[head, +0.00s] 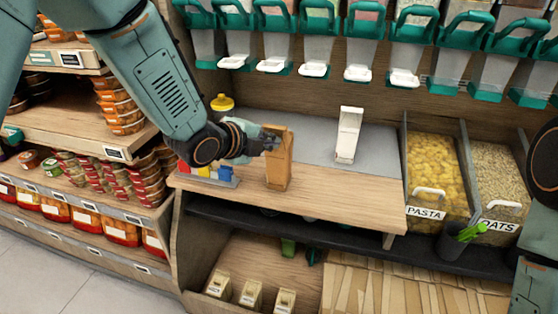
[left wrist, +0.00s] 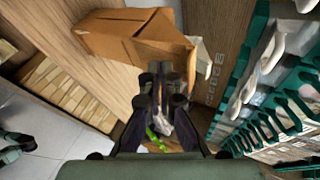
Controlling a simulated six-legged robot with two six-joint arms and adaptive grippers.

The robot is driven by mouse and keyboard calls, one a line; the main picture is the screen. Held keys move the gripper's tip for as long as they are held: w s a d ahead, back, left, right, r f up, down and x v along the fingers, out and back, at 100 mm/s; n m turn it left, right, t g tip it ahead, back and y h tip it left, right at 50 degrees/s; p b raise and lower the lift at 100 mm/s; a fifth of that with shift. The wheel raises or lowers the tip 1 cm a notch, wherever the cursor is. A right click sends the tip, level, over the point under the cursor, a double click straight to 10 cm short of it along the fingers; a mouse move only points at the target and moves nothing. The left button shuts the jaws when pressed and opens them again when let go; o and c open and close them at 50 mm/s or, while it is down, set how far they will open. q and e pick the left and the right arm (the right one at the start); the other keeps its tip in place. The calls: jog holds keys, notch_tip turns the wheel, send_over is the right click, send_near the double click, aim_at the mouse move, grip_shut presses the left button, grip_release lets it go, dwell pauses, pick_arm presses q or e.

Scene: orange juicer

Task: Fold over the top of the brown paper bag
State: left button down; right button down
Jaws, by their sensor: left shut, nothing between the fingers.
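The brown paper bag (head: 279,170) stands upright on the wooden counter in the head view. My left gripper (head: 270,142) is at the upper left of the bag, close to its top. The bag also shows in the left wrist view (left wrist: 115,38), with creases near its top end. There the left gripper's fingers (left wrist: 160,80) are closed together and empty, just beside the bag's top end; whether they touch the paper I cannot tell. My right gripper is out of view; only part of my right arm shows at the right edge.
A white dispenser-like object (head: 348,135) stands on the grey mat (head: 310,133) right of the bag. A tray of coloured items (head: 215,176) is to the left. Bins of pasta (head: 433,165) and oats (head: 497,165) are at right. Green-handled dispensers (head: 364,45) hang above. The counter's front is clear.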

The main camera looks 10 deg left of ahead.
pick_arm(q)
jog(key=shift+w, duration=1.25)
jog(key=s+r+p, duration=0.3)
jog(key=r+p, duration=0.1)
jog(key=r, duration=0.1)
dwell(0.3)
dwell(0.4)
